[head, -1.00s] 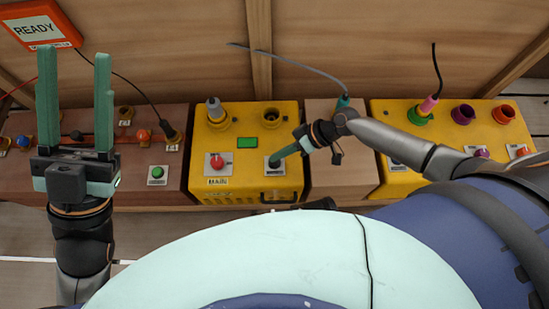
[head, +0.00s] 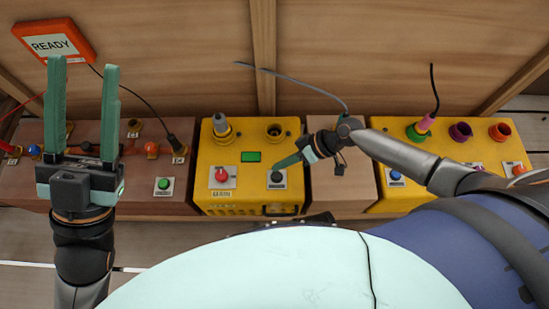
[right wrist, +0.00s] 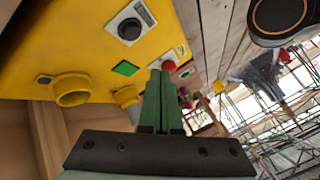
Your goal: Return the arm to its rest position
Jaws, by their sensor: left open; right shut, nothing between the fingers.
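My right gripper (head: 277,167) is shut and empty. In the head view its green fingertips are at the upper edge of the black button (head: 277,177) on the middle yellow box (head: 237,160). In the right wrist view the shut fingers (right wrist: 160,72) stand apart from that black button (right wrist: 130,29) and overlap the red button (right wrist: 168,66). My left gripper (head: 84,64) is open and empty, its two green fingers pointing up the picture at the left, over the brown box.
The brown box (head: 185,197) at left has a green button (head: 163,184). A second yellow box (head: 385,130) with several coloured sockets stands at right. A grey cable (head: 295,82) hangs behind my right gripper. An orange READY display (head: 52,42) is at the upper left.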

